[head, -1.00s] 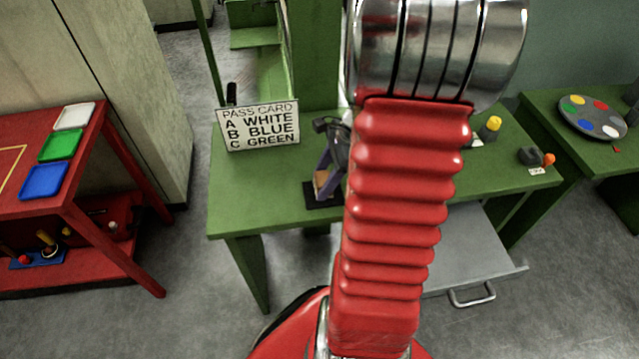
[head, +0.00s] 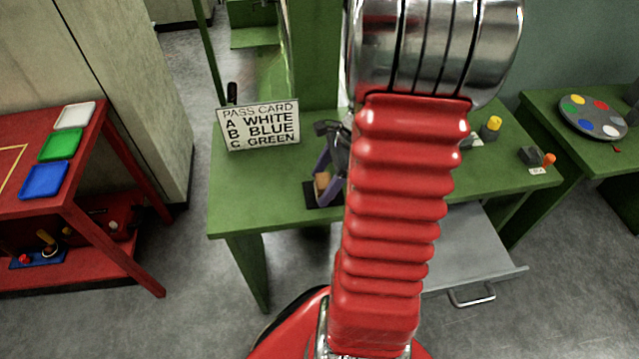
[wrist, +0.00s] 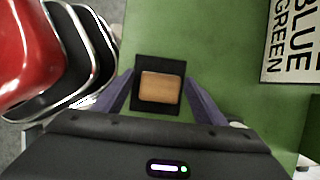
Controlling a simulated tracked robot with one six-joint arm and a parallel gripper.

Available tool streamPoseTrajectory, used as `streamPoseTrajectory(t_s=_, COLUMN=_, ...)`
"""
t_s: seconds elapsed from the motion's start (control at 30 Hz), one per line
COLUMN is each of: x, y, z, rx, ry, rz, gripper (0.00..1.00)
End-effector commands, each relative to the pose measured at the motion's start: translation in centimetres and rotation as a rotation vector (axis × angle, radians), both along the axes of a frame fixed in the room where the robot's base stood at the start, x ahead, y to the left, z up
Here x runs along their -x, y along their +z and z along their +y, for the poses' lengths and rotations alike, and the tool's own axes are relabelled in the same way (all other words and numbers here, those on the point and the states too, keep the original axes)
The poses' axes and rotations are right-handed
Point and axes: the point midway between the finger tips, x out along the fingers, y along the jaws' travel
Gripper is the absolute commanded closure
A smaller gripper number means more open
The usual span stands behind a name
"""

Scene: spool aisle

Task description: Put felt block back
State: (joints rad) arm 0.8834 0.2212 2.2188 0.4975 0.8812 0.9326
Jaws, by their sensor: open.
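The felt block (wrist: 160,87) is a tan rectangle. In the wrist view it shows within the outline of a small black pad (wrist: 146,62) on the green table. In the head view the block (head: 322,182) is partly hidden by my gripper, and the pad (head: 316,199) shows around its foot. My gripper (wrist: 160,82) has purple fingers, open, one on each side of the block and pad, with gaps visible between fingers and block. The head view shows the gripper (head: 325,180) low over the pad, beside my arm.
A pass card (head: 258,126) stands at the table's back left. A grey drawer (head: 470,250) is pulled out at the front right. Yellow-topped (head: 491,127) and orange-tipped (head: 537,157) items stand on the right. A red rack (head: 90,190) holds coloured trays at left.

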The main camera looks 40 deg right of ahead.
Motion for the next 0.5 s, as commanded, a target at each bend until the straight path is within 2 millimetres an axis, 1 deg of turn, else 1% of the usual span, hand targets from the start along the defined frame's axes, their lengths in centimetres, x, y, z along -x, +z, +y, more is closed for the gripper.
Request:
streamPoseTrajectory(t_s=0.13, x=0.1, y=0.7, z=-0.2, rx=0.001, ry=-0.001, rz=-0.002, gripper=0.35)
streamPoseTrajectory(t_s=0.27, x=0.4, y=2.1, z=-0.7, rx=0.003, ry=-0.001, rz=-0.003, gripper=0.35)
streamPoseTrajectory(t_s=0.5, x=1.3, y=5.8, z=-2.0, rx=0.004, ry=-0.001, rz=-0.003, gripper=0.35)
